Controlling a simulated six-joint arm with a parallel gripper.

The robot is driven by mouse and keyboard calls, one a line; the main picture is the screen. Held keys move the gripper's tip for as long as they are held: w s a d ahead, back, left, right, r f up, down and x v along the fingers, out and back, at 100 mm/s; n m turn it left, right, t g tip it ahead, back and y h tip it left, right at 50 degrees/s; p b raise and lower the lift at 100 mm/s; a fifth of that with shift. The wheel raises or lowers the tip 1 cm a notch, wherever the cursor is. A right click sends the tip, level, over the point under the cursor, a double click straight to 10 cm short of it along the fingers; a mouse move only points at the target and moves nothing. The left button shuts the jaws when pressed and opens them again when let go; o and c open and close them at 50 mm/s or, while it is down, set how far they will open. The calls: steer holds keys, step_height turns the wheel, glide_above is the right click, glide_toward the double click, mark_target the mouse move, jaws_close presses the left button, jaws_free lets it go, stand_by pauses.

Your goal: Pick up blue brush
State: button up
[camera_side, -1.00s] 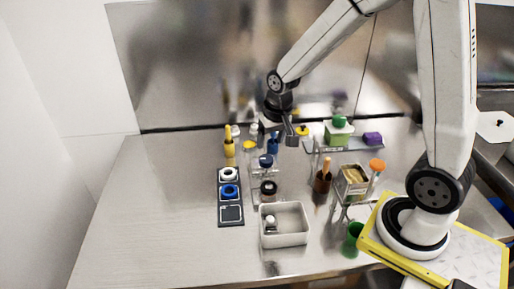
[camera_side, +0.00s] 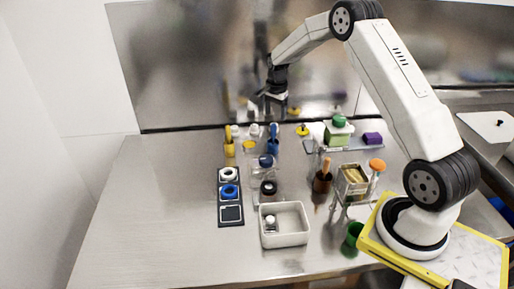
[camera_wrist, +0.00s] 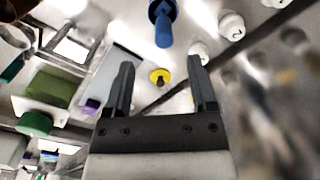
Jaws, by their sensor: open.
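The blue brush (camera_side: 274,133) stands upright in a blue holder at the back of the steel table, just right of the white-capped bottles. In the wrist view the blue brush (camera_wrist: 163,28) is at the top centre, beyond my fingertips. My gripper (camera_side: 270,106) is above and behind the brush in the side view, against the steel back wall. The brush is apart from the fingers.
A yellow brush (camera_side: 228,142) stands to the left, with white-capped bottles (camera_side: 253,131) between. A yellow-topped item (camera_side: 303,130) and a shelf with a green-lidded box (camera_side: 338,130) are to the right. A grey bin (camera_side: 284,226) is in front. The table's left side is clear.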

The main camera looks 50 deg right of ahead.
mark_target(273, 135)
steer(key=shift+d+f, duration=0.1)
steer(key=shift+d, duration=0.15)
steer(key=shift+f, duration=1.35)
steer(key=shift+a, duration=0.1)
steer(key=shift+w+a+f, duration=0.1)
steer(key=shift+f, duration=1.2)
steer(key=shift+w+a+f, duration=0.1)
steer(key=shift+f, duration=1.15)
jaws_close()
